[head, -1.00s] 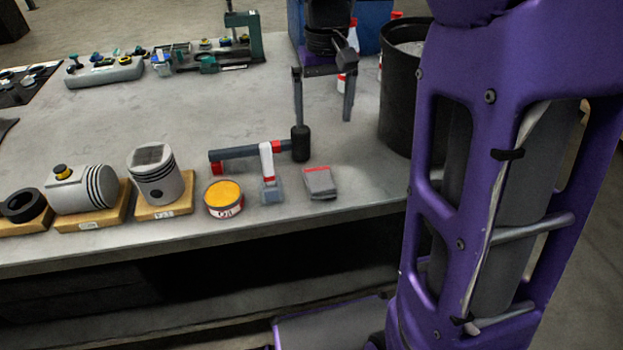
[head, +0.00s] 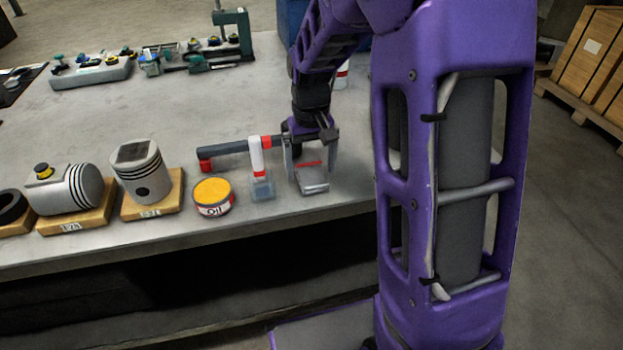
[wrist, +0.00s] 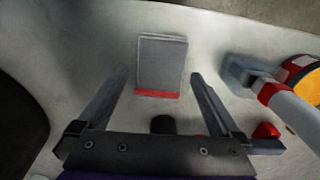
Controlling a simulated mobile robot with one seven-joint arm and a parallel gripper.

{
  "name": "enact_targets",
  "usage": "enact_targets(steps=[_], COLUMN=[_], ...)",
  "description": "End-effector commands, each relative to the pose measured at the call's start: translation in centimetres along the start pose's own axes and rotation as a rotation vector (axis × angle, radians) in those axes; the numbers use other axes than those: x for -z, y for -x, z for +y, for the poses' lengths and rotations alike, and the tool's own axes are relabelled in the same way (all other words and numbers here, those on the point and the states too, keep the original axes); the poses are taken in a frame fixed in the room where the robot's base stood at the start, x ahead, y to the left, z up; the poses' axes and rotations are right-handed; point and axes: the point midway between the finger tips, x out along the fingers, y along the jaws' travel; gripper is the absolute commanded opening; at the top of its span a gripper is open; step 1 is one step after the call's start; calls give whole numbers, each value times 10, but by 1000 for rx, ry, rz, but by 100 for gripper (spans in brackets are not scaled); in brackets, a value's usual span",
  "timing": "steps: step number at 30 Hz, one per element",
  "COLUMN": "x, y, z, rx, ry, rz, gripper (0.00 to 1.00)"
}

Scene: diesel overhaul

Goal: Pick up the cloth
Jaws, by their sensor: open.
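The cloth (head: 313,182) is a small folded grey pad with a red stripe along one edge. It lies flat on the workbench near the front edge, right of the brush. In the wrist view the cloth (wrist: 162,65) lies ahead of the fingertips, roughly centred between them, its red edge towards me. My gripper (head: 312,176) is open and empty, pointing down with its fingers on either side of the cloth in the head view. In the wrist view my gripper (wrist: 160,78) has both fingers well apart. I cannot tell its exact height above the bench.
A dark red-ended tool (head: 226,149) lies just behind. Pistons on wooden blocks (head: 155,196) stand further left. The bench's front edge is near.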

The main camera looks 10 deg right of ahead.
Motion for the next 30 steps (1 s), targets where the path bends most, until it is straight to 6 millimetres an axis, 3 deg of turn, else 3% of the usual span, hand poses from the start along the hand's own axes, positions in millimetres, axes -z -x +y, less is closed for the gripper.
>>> enact_targets(steps=[3, 10, 23, 30], x=[0, 0, 0, 0], y=[-9, -9, -9, -8], z=[0, 0, 0, 0], rx=[0, 0, 0, 0], ry=[0, 0, 0, 0], rz=[0, 1, 1, 1], gripper=[100, 100, 23, 19])
